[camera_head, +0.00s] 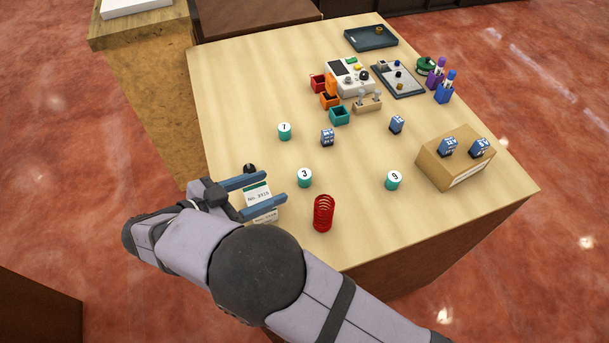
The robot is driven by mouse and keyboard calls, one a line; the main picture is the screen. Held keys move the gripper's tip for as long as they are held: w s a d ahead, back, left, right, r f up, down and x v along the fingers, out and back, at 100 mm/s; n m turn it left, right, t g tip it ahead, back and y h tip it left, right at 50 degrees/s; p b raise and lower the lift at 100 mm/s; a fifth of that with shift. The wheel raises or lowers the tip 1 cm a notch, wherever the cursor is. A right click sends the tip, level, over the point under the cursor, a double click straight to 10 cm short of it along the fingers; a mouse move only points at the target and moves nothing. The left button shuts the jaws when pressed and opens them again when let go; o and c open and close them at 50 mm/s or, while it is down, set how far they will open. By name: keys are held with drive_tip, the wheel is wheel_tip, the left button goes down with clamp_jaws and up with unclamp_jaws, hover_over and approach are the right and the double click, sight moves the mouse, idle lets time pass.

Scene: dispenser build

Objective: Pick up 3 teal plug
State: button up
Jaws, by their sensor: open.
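The teal plug marked 3 (305,178) stands upright on the wooden table, near the middle of its front part. A teal plug marked 7 (285,131) stands farther back, and a teal plug marked 9 (393,180) stands to the right. My gripper (281,187) is open at the front left of the table. Its two blue fingers point right, toward the plug marked 3, and end a little to the left of it. No plug is between the fingers; a white and green label card (257,194) shows in the gap, and I cannot tell its height relative to them.
A second card (266,216) and a small black object (249,168) are beside my gripper. A cardboard box (436,177) stands at right. Small bins, a device and trays (348,42) fill the back.

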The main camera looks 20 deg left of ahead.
sight(304, 174)
drive_tip(key=p+x, duration=0.1)
drive_tip(key=x, duration=0.3)
drive_tip(key=shift+r+p, duration=0.2)
drive_tip(key=shift+p, duration=0.1)
drive_tip(key=shift+x, duration=0.8)
drive_tip(key=shift+f+p, duration=0.1)
drive_tip(key=shift+p, duration=0.2)
drive_tip(key=shift+w+d+p, duration=0.1)
drive_tip(key=shift+w+p, duration=0.2)
drive_tip(key=p+x, duration=0.2)
drive_tip(key=x, duration=0.1)
drive_tip(key=shift+f, duration=0.1)
drive_tip(key=shift+w+d+f, duration=0.2)
drive_tip(key=shift+w+f, duration=0.25)
drive_tip(key=shift+w, duration=0.1)
drive_tip(key=c, duration=1.2)
